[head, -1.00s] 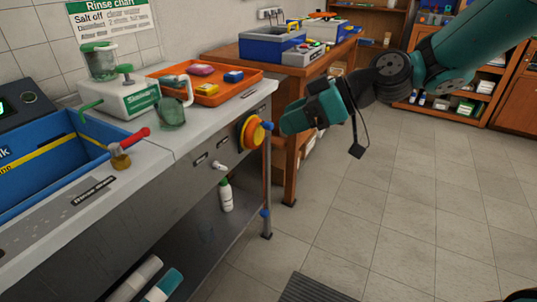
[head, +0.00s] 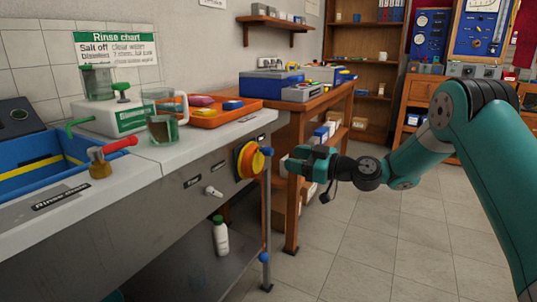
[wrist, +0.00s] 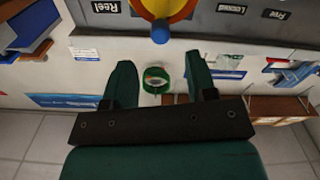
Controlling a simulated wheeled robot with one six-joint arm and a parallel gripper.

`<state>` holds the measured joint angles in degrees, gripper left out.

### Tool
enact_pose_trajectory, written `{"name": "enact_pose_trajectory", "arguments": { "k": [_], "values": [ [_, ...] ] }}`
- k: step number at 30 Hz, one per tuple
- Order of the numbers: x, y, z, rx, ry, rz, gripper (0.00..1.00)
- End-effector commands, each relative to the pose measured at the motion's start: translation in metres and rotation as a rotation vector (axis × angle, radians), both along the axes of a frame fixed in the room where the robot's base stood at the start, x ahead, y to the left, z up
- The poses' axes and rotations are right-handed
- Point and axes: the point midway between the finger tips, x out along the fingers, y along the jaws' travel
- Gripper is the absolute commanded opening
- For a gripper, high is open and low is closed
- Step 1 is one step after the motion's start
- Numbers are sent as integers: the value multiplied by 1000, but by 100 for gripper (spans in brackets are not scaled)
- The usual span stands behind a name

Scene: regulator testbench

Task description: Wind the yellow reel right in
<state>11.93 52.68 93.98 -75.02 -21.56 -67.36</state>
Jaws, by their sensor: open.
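The yellow reel (head: 246,160) is a round yellow and orange disc on the bench's grey front panel, near its right end. A blue knob (head: 267,151) sticks out from it. My gripper (head: 287,160) is just right of the knob, facing the reel, apart from it. In the wrist view the reel (wrist: 168,8) is cut off by the top edge, with the blue knob (wrist: 161,34) below it. The open, empty fingers (wrist: 160,64) lie below the knob. The panel by the reel carries labels reading "Reel", "Locked" and "Free". A white lever (head: 213,191) is on the panel left of the reel.
The bench top (head: 190,150) holds a blue sink (head: 30,178), a red-handled tap (head: 105,160), a glass jug (head: 163,130) and an orange tray (head: 245,113). A wooden table (head: 300,105) stands behind. A white bottle (head: 221,236) is under the bench. Open floor lies to the right.

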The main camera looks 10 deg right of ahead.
Motion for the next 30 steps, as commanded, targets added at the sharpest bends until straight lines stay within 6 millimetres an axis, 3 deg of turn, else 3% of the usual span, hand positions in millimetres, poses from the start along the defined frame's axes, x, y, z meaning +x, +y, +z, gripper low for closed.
{"name": "enact_pose_trajectory", "arguments": {
  "k": [3, 10, 15, 25, 30],
  "values": [
    [16, 24, 0, -2, -4, 5, 52],
    [42, 57, -1, -1, -1, 4, 52],
    [52, 68, 0, -1, -1, 2, 52],
    [54, 70, 0, 0, 1, 0, 52],
    [54, 70, 0, -1, 1, 0, 15]
  ]
}}
